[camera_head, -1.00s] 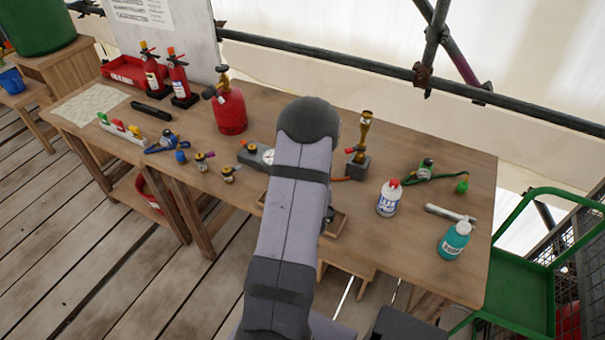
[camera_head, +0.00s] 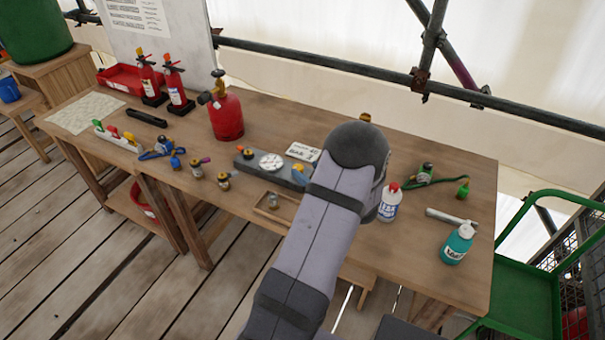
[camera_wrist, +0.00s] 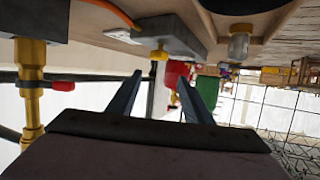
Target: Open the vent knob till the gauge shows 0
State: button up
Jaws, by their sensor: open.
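The white round gauge (camera_head: 271,162) sits on a grey block (camera_head: 257,166) near the middle of the bench. Its reading is too small to make out. A dark knob (camera_head: 248,153) is at the block's left end and a yellow-and-blue part (camera_head: 298,171) at its right end. I cannot tell which is the vent knob. In the wrist view, upside down, the grey block (camera_wrist: 180,35) shows with a yellow fitting (camera_wrist: 159,51) beyond my fingers. My gripper (camera_wrist: 160,85) is open and empty, apart from the block; my arm hides it in the head view.
A wooden tray (camera_head: 262,208) with a small metal piece lies in front of the block. A red cylinder (camera_head: 226,116) stands behind left. A white bottle (camera_head: 389,205) and teal bottle (camera_head: 457,245) stand right.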

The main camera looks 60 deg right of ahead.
aim_at(300, 169)
jog(key=shift+s+f+n+y, duration=0.25)
jog(key=shift+s+n+y, duration=0.05)
jog(key=shift+s, duration=0.3)
jog(key=shift+s+f+n+y, duration=0.25)
jog(key=shift+s+n+y, duration=0.05)
jog(key=shift+s, duration=0.3)
jog(key=shift+p+x, duration=0.7)
jog(key=shift+x, duration=3)
jog(key=shift+a, duration=0.1)
jog(key=shift+c, duration=0.3)
jog(key=c, duration=1)
